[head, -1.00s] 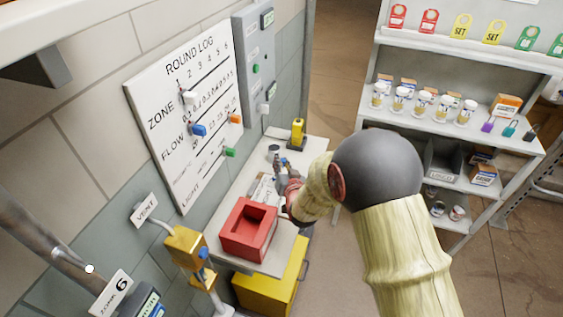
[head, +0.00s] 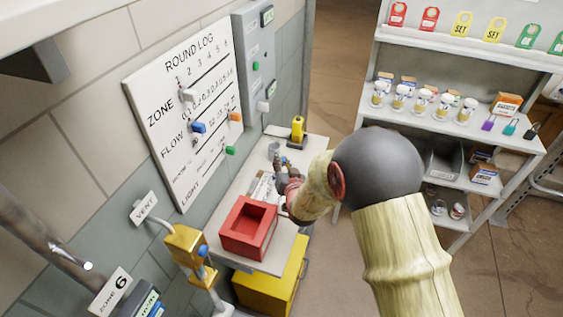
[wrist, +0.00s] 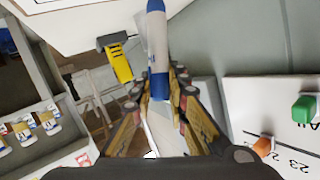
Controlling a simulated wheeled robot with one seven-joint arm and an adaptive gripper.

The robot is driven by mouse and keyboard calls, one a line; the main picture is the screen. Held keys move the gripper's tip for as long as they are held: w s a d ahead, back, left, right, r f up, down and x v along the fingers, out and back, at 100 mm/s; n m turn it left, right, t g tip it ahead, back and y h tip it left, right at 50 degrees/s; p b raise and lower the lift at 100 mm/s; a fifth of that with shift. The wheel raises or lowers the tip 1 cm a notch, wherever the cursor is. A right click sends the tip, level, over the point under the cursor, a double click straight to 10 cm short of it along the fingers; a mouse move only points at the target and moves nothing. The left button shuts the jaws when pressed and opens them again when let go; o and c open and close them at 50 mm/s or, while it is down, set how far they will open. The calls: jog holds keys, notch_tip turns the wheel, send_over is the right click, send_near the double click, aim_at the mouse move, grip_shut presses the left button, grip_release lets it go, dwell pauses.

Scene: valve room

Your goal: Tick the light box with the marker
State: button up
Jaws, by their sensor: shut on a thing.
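My gripper (head: 281,174) is over the bench, beyond the red tray. The white ROUND LOG board (head: 205,75) hangs on the wall to the left of my gripper. The word LIGHT (head: 190,189) stands at its lower edge, with a green slider (head: 231,151) at its right side. The board also shows in the wrist view (wrist: 250,95). A printed sheet (head: 262,188) lies on the bench by my gripper; its boxes are too small to read.
The red tray (head: 238,242) stands on the near part of the bench (head: 228,186). A yellow device (head: 297,130) stands at its far end. A grey panel (head: 257,55) hangs beside the board. A yellow valve box (head: 188,250) is at the lower left. Shelves (head: 465,58) stand at the right.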

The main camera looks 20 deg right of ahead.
jog(key=shift+f+b, duration=0.35)
jog(key=shift+f, duration=0.1)
dwell(0.3)
jog(key=shift+d+b, duration=0.35)
jog(key=shift+d, duration=0.25)
jog(key=shift+a, duration=0.2)
jog(key=shift+a+f, duration=0.1)
jog(key=shift+a, duration=0.6)
jog(key=shift+s+a, duration=0.1)
jog(key=shift+a, duration=0.15)
jog(key=shift+d+b, duration=0.25)
jog(key=shift+b, duration=0.15)
jog(key=shift+w+d, duration=0.2)
jog(key=shift+d, duration=0.15)
jog(key=shift+d, duration=0.1)
jog(key=shift+s, duration=0.55)
